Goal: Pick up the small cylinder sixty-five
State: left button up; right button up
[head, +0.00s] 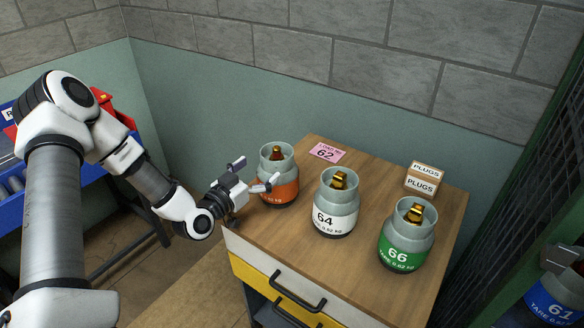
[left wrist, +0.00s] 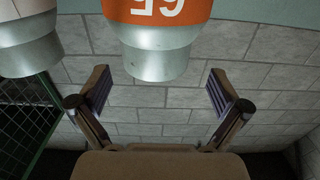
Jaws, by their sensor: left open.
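The small cylinder sixty-five (head: 283,191), grey with an orange band and a brass valve, stands upright on the wooden top of a cabinet, left of the other cylinders. My left gripper (head: 254,175) is open at its left side, and a finger covers part of its band and number. In the left wrist view, which is upside down, the orange band reads 65 on the cylinder (left wrist: 156,63), roughly centred between the open fingers (left wrist: 160,88) and beyond them. No contact shows.
Cylinder 64 (head: 335,217) with a white band stands close to its right, and cylinder 66 (head: 404,250) with a green band farther right. A pink card 62 (head: 327,152) and a PLUGS box (head: 423,180) lie behind. Cylinder 61 (head: 553,303) is at the lower right.

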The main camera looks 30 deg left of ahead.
aim_at(274, 155)
pick_arm(q)
jog(key=shift+w+d+r, duration=0.1)
jog(key=shift+w, duration=0.45)
jog(key=shift+w+d+r, duration=0.15)
jog(key=shift+w+r, duration=0.25)
jog(key=w, duration=0.3)
jog(key=w+p, duration=0.1)
jog(key=w, duration=0.1)
jog(key=shift+w+d, duration=0.1)
jog(key=shift+d, duration=0.25)
jog(key=shift+s, duration=0.2)
jog(key=shift+a, duration=0.1)
jog(key=c, duration=1.6)
jog(key=shift+r, duration=0.15)
